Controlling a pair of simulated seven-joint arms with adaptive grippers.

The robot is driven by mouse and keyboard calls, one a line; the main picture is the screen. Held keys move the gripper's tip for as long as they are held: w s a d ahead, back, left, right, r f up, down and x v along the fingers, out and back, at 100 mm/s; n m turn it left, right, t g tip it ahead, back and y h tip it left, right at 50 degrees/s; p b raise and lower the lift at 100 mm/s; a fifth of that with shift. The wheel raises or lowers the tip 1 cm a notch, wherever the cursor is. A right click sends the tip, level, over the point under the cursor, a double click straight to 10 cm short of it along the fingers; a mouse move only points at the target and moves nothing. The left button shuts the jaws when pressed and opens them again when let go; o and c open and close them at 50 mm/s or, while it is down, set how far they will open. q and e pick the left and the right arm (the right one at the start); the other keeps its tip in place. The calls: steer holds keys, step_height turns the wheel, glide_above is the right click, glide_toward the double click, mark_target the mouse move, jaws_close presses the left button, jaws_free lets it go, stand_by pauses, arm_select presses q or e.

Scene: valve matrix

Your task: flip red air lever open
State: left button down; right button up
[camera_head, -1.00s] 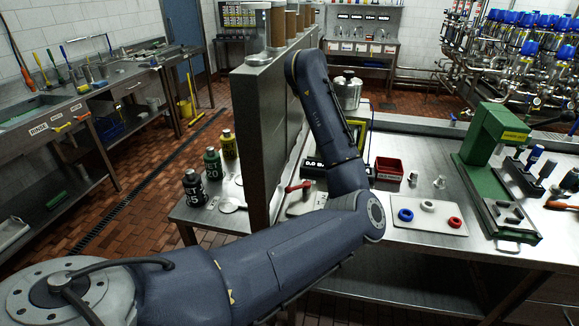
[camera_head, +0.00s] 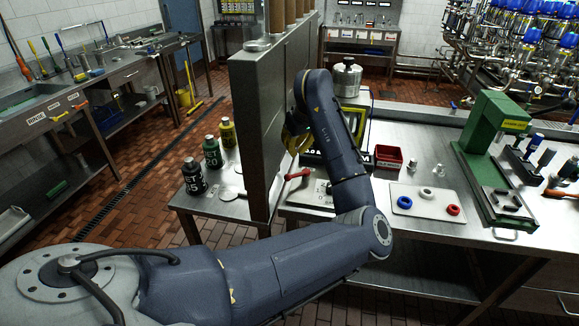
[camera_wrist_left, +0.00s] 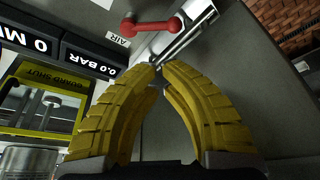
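The red AIR lever (camera_wrist_left: 150,27) lies across the top middle of the left wrist view, above an "AIR" label (camera_wrist_left: 118,38). In the head view the lever (camera_head: 297,175) shows at the foot of the steel partition, left of my forearm. My left gripper (camera_wrist_left: 158,74) has ribbed yellow fingers whose tips come together just short of the lever, apart from it. No held object shows between them. In the head view the yellow fingers (camera_head: 296,137) show partly behind my forearm, above the lever. My right gripper is out of view.
The steel partition (camera_head: 250,130) stands close left of the lever. Displays reading "0.0 BAR" (camera_wrist_left: 90,62) and a "GUARD SHUT" panel (camera_wrist_left: 48,85) lie beside the fingers. A red bin (camera_head: 388,158), a plate with rings (camera_head: 426,209) and a green press (camera_head: 490,125) stand right.

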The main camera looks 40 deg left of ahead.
mark_target(297, 174)
arm_select(q)
steer(key=shift+f, duration=0.1)
steer(key=shift+x, duration=4.9)
steer(key=shift+a, duration=0.15)
